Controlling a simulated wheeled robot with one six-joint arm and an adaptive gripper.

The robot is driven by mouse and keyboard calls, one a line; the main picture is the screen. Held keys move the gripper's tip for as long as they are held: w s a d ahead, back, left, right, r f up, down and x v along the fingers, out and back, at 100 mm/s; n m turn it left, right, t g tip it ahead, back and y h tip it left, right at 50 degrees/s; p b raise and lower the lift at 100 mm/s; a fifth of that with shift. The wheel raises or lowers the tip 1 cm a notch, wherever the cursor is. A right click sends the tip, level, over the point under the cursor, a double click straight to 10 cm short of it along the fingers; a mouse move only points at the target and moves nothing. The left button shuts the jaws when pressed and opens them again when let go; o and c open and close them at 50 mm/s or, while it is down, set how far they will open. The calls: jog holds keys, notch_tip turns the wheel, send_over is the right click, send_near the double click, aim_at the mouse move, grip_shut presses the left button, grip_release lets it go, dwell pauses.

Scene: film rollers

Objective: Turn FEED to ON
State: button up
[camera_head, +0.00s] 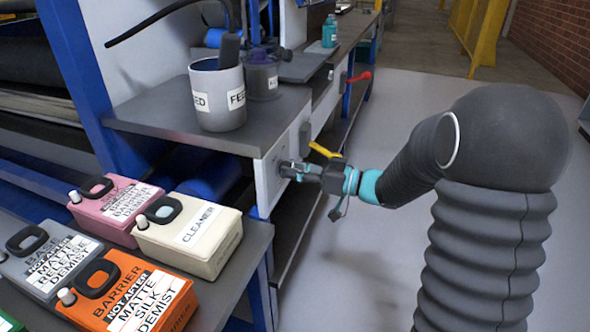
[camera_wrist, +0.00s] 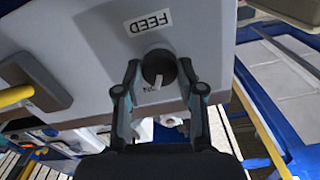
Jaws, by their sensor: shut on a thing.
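The FEED knob (camera_wrist: 158,65) is a dark round dial with a pale pointer mark, on a light grey panel (camera_wrist: 100,50). The FEED label (camera_wrist: 149,22) appears upside down above it in the wrist view. The pale mark points toward the lower part of that picture, near lettering that is partly hidden. My gripper (camera_wrist: 159,70) has a finger on each side of the knob and is shut on it. In the head view my gripper (camera_head: 290,170) is at the front panel (camera_head: 270,188) below the bench, and hides the knob.
A yellow-handled switch (camera_head: 325,150) is close to my gripper; it also shows in the wrist view (camera_wrist: 17,95). A red handle (camera_head: 360,77) is farther along. A grey FEED pot (camera_head: 215,112) stands on the bench above. Several canisters, one cream CLEANER (camera_head: 190,245), are at left. Floor at right is clear.

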jog(key=shift+f+m, duration=0.1)
jog(key=shift+m, duration=0.3)
jog(key=o, duration=1.1)
jog(key=shift+o, duration=0.2)
jog(key=shift+d, duration=0.1)
jog(key=v, duration=1.1)
jog(key=shift+s+d, duration=0.15)
jog(key=shift+d, duration=0.25)
